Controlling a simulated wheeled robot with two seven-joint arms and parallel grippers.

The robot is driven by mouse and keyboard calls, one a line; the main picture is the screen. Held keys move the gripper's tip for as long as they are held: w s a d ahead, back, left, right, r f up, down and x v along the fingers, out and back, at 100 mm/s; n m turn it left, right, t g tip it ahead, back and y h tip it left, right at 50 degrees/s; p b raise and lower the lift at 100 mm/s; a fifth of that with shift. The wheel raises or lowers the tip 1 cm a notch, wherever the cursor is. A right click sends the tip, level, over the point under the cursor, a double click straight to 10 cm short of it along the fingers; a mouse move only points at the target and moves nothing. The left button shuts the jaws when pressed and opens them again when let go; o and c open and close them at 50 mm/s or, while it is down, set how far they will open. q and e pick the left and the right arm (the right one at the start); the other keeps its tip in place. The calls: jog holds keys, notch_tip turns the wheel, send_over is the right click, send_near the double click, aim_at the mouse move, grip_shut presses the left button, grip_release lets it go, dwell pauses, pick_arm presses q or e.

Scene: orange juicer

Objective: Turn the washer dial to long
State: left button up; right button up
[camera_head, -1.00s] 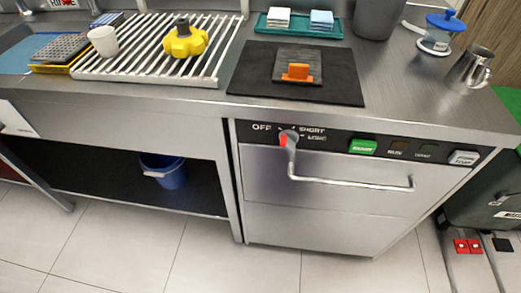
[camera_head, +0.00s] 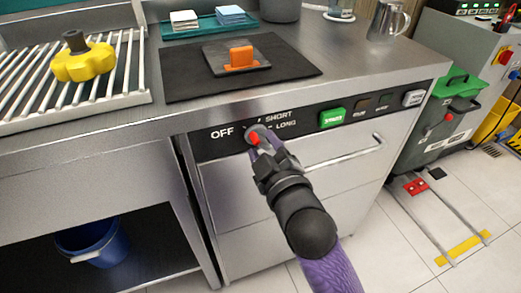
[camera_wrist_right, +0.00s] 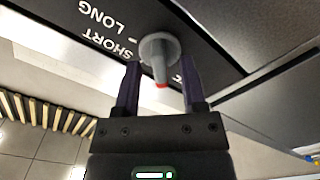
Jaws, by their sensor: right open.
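The washer dial (camera_head: 259,132) is a round grey knob with a red-tipped bar on the black control panel, between the printed words OFF and SHORT / LONG. In the right wrist view the dial (camera_wrist_right: 160,48) shows upside down, its red tip between my two fingers. I cannot tell surely which mark it points at. My right gripper (camera_head: 262,148) is at the dial, and in its wrist view (camera_wrist_right: 162,84) the fingers are apart, one on each side of the bar, with gaps showing. My left gripper is not in view.
The washer door handle (camera_head: 350,150) sticks out below the panel, right of my right gripper. A green button (camera_head: 332,117) is on the panel. The counter above holds a black mat (camera_head: 190,88) with an orange-handled tool (camera_head: 241,58). A blue bucket (camera_head: 92,243) stands lower left.

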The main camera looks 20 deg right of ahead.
jog(key=shift+w, duration=0.4)
jog(key=c, duration=0.7)
grip_shut()
